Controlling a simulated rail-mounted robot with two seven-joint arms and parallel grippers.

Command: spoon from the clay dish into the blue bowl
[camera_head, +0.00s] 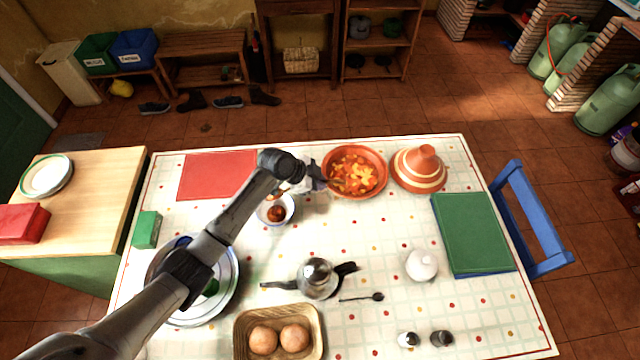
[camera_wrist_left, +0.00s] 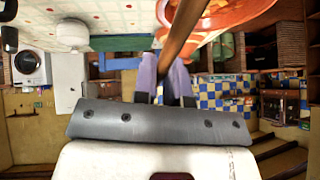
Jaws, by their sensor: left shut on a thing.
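The clay dish (camera_head: 383,181), orange-brown and filled with chopped orange and yellow food, stands at the back middle of the table. My left gripper (camera_head: 318,177) is at its left rim in the head view. In the left wrist view my left gripper (camera_wrist_left: 168,78) is shut on the brown handle of the spoon (camera_wrist_left: 184,32), which slants up towards the clay dish (camera_wrist_left: 235,14). The spoon's far end is out of sight. The blue bowl (camera_head: 289,206), white inside with a blue rim and holding something reddish-brown, stands left of and nearer than the dish, partly behind my arm. My right gripper does not show.
A striped conical lid (camera_head: 418,168) stands right of the dish. A silver pot (camera_head: 318,278), a small dark spoon (camera_head: 362,297), a wooden basket (camera_head: 243,326) and a white lidded pot (camera_head: 421,265) are nearer. The table right of the bowl is mostly clear.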

